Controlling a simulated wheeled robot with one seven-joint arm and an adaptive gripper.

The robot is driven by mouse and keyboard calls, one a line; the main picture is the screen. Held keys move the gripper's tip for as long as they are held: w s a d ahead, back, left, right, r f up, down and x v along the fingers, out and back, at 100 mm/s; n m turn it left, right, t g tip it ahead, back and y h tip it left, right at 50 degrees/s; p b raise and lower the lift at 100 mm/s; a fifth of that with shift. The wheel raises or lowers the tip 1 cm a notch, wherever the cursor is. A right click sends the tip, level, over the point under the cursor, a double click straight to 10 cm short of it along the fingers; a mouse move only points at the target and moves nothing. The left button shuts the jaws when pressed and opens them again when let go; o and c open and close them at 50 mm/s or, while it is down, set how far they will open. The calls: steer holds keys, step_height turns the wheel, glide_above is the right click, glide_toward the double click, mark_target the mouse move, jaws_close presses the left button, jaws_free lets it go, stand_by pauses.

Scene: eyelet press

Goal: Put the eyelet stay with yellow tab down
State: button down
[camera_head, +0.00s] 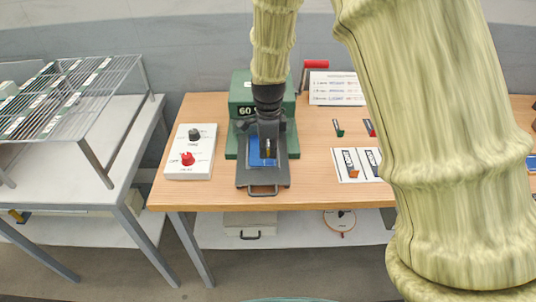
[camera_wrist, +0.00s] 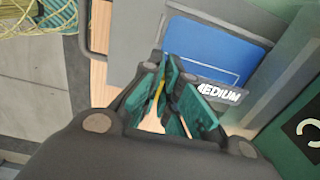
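My gripper (camera_head: 267,150) hangs over the press bed in the head view. In the wrist view my gripper (camera_wrist: 172,72) has its teal-padded fingertips close together, with a thin yellow strip between them. This strip appears to be the yellow tab of the eyelet stay (camera_wrist: 160,90); the rest of the stay is mostly hidden by the fingers. Below lies a blue pad (camera_wrist: 205,50) on the grey press bed, beside a dark label reading "MEDIUM" (camera_wrist: 218,92). I cannot tell whether the stay touches the pad.
The green press (camera_head: 242,95) shows "60" behind my gripper. A white control box (camera_head: 190,152) with black and red knobs stands left. To the right are a card with stay outlines (camera_head: 347,166), small stays with green (camera_head: 339,129) and red (camera_head: 370,128) tabs, and an instruction sheet (camera_head: 335,88).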

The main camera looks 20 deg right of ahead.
mark_target(268, 156)
steer(key=shift+f+p, duration=0.85)
steer(key=shift+f, duration=0.85)
steer(key=shift+f, duration=0.1)
steer(key=c, duration=1.6)
jaws_free()
steer(key=shift+c, duration=0.2)
steer(key=shift+r+b, duration=1.85)
steer(key=shift+r, duration=4.25)
